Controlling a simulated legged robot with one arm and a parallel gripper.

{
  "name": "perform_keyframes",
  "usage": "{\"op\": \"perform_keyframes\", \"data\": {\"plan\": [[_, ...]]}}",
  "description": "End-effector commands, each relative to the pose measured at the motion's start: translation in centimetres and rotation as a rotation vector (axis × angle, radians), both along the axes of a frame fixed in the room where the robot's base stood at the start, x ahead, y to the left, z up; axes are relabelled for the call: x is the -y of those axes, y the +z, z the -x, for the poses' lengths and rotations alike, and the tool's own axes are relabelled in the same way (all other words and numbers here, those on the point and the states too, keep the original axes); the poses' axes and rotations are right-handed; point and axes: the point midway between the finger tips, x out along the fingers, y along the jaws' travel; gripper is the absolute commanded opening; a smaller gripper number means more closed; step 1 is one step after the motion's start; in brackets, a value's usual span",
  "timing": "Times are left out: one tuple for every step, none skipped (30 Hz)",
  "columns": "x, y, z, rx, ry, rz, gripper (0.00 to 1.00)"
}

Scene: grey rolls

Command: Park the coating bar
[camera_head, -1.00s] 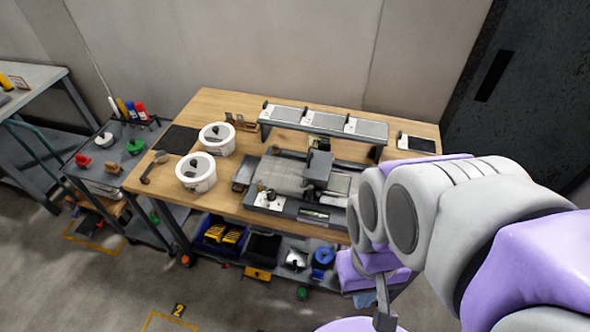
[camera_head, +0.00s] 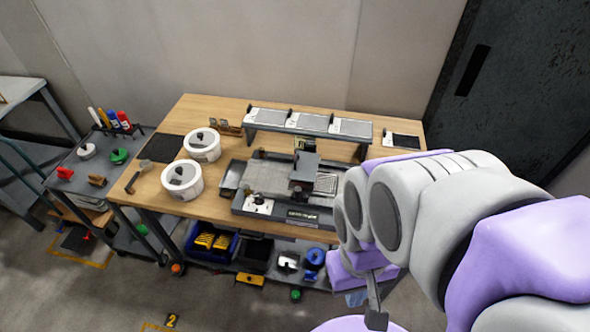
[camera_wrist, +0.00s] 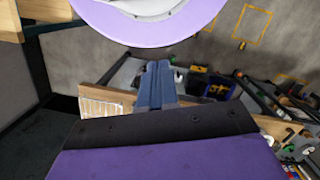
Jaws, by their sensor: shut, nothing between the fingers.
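A flat grey coating machine (camera_head: 249,207) sits on the wooden bench (camera_head: 205,110). A dark block-like carriage (camera_head: 304,172) stands across its bed; I cannot tell whether the coating bar is in it or which part is the bar. Behind it is a raised rack (camera_head: 252,133) with several light grey plates on top. My gripper's grey fingers (camera_head: 375,307) show at the front of the head view, in front of the bench edge and away from the machine. In the wrist view the fingers (camera_wrist: 156,80) are together and empty.
Two white round tubs (camera_head: 182,182) and a dark mat (camera_head: 160,148) are on the bench's left. A small dark-and-white panel (camera_head: 401,140) lies at the back right. A grey cart (camera_head: 72,163) stands left. Bins, including a blue one (camera_head: 207,243), fill the lower shelf. A dark door (camera_head: 500,90) is right.

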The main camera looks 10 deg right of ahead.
Motion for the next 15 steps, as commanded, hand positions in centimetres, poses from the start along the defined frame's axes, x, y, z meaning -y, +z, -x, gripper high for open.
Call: {"op": "perform_keyframes", "data": {"plan": [[0.0,0.0,0.0,0.000,0.000,0.000,0.00],[0.0,0.0,0.0,0.000,0.000,0.000,0.00],[0.0,0.0,0.0,0.000,0.000,0.000,0.00],[0.0,0.0,0.0,0.000,0.000,0.000,0.00],[0.0,0.0,0.0,0.000,0.000,0.000,0.00],[0.0,0.0,0.0,0.000,0.000,0.000,0.01],[0.0,0.0,0.0,0.000,0.000,0.000,0.04],[0.0,0.0,-0.1,0.000,-0.001,0.000,0.07],[0.0,0.0,-0.3,0.000,-0.006,0.001,0.11],[0.0,0.1,-0.5,0.000,-0.011,0.002,0.13],[0.0,0.1,-0.9,0.000,-0.019,0.002,0.16],[0.0,0.3,-1.6,0.003,-0.032,0.004,0.20],[0.1,0.4,-2.3,0.006,-0.045,0.005,0.23],[0.1,0.6,-3.1,0.011,-0.061,0.008,0.26],[0.1,0.7,-4.3,0.015,-0.083,0.011,0.30]]}}
